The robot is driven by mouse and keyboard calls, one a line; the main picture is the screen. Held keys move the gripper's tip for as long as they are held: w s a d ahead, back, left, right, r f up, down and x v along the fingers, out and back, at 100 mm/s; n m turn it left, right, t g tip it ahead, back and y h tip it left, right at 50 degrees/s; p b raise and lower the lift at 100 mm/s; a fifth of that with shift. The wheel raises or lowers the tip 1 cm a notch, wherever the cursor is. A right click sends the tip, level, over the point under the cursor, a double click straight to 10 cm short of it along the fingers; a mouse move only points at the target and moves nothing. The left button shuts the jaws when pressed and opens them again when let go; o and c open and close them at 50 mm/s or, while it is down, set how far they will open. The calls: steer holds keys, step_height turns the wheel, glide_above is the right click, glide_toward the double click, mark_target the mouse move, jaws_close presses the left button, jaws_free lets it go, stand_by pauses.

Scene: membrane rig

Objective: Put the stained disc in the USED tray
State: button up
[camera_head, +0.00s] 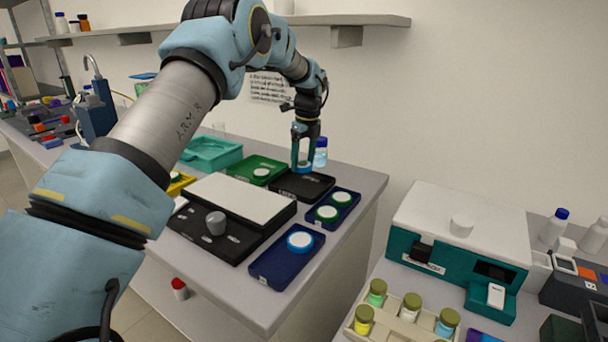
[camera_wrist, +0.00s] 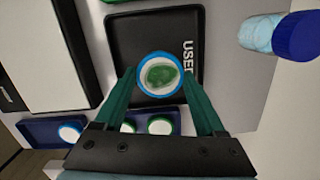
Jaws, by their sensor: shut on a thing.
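My gripper (camera_head: 303,160) is shut on the stained disc (camera_wrist: 160,74), a white disc with a blue rim and a dark green stain in its middle. The disc sits between the two fingertips, stain facing the wrist camera. The black USED tray (camera_wrist: 130,35) lies behind the disc in the wrist view, its white lettering partly covered by a finger. In the head view the gripper points down over the far part of this tray (camera_head: 315,187). I cannot tell whether the disc touches the tray floor.
A blue-capped bottle (camera_head: 320,152) stands just beyond the tray. A green tray (camera_head: 256,170) with a disc is to the left. A navy tray with two green-rimmed discs (camera_head: 342,197) and another with a blue-rimmed disc (camera_head: 300,241) lie nearer. A black-and-white device (camera_head: 240,205) stands left.

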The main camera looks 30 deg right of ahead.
mark_target(303, 186)
steer(key=shift+f+p, duration=0.85)
steer(key=shift+f, duration=2.05)
steer(key=shift+f, duration=0.15)
steer(key=o, duration=1.3)
